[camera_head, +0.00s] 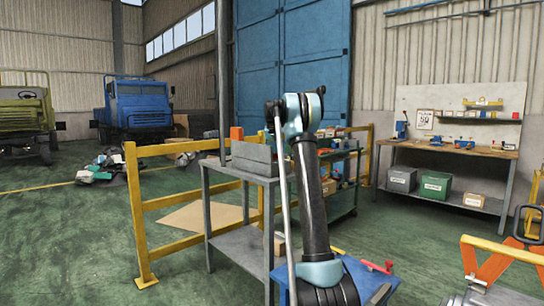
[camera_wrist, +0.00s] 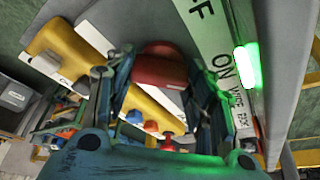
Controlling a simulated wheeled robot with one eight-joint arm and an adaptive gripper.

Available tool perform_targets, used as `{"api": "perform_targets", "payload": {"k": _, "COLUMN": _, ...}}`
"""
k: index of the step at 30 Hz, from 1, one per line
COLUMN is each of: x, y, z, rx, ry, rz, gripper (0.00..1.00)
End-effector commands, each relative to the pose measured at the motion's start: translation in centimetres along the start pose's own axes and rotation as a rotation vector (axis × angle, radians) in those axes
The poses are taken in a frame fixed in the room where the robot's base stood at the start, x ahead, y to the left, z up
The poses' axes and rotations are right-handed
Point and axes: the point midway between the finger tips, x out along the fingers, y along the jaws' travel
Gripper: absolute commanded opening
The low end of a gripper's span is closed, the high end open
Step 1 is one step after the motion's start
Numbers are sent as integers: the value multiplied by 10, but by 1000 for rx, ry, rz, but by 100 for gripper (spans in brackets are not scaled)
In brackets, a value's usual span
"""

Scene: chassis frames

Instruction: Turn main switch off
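The main switch's red handle (camera_wrist: 158,68) shows in the wrist view on a yellow base plate (camera_wrist: 70,48). It sits between the two teal fingers of my gripper (camera_wrist: 160,63), one finger on each side. The fingers stand apart; I cannot tell whether they touch the handle. A white label strip (camera_wrist: 214,35) beside it carries OFF and ON lettering. A green lamp (camera_wrist: 247,65) next to the ON lettering is lit. In the head view, my gripper is not clearly visible, and the handle cannot be made out.
A grey table (camera_head: 228,177) with a grey box (camera_head: 255,158) stands ahead in the head view. Yellow railings (camera_head: 137,200) flank it. A green cart (camera_head: 343,190) is behind my arm, and a workbench (camera_head: 440,148) stands at right.

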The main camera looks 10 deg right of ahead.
Motion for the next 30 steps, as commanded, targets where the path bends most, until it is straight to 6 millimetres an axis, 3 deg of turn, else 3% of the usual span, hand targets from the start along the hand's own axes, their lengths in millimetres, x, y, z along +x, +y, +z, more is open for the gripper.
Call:
{"api": "perform_targets", "payload": {"k": 14, "x": 0, "y": 1, "z": 0, "rx": -86, "ry": 0, "rz": -37, "gripper": 26}}
{"api": "perform_targets", "payload": {"k": 30, "x": 0, "y": 4, "z": -2, "rx": -519, "ry": 1, "rz": -217, "gripper": 26}}
